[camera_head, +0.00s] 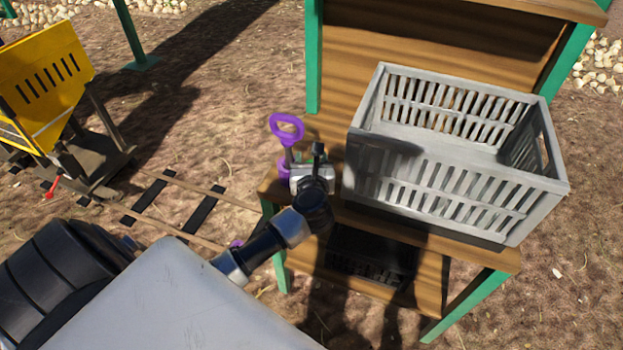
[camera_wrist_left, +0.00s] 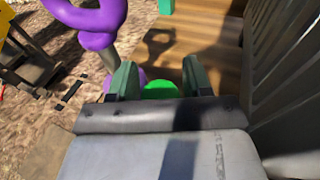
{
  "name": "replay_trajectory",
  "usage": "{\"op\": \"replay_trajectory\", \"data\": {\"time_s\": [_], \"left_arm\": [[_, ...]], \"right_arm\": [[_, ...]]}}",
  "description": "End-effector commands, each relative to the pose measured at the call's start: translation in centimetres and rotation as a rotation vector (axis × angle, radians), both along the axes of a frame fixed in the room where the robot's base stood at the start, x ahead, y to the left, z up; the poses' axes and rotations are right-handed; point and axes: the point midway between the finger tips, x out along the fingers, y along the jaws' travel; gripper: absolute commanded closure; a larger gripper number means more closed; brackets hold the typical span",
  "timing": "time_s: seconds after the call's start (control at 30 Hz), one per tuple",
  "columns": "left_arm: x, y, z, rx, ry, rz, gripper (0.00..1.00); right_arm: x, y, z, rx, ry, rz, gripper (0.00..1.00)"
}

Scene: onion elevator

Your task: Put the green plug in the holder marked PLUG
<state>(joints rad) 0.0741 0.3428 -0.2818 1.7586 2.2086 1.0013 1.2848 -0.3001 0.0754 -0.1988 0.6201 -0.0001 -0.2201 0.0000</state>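My left gripper (camera_head: 317,160) is over the left end of the wooden bench (camera_head: 345,205), left of the grey crate. A holder marked PLUG cannot be made out in either view. My right gripper is not in view.
A purple-handled shovel (camera_head: 286,128) stands close left of my left gripper; its handle (camera_wrist_left: 92,22) also shows in the wrist view. A big grey slatted crate (camera_head: 455,180) fills the bench's right. A yellow rail cart (camera_head: 45,85) stands far left near rails (camera_head: 175,205).

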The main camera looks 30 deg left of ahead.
Motion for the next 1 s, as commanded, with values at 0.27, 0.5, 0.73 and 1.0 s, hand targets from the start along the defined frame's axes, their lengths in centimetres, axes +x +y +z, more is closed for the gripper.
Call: {"op": "replay_trajectory", "data": {"time_s": [0.27,0.5,0.73,1.0], "left_arm": [[0.0,0.0,0.0,0.0,0.0,0.0,0.93],[0.0,0.0,0.1,0.0,-0.001,0.0,0.97],[0.0,0.0,1.7,-0.004,-0.005,0.002,0.97],[-4.8,-3.5,1.3,-0.007,0.001,0.001,0.97]], "right_arm": [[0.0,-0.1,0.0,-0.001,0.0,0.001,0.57],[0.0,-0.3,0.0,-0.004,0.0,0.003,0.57],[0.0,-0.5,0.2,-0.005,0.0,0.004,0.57],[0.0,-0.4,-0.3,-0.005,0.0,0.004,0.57]]}}
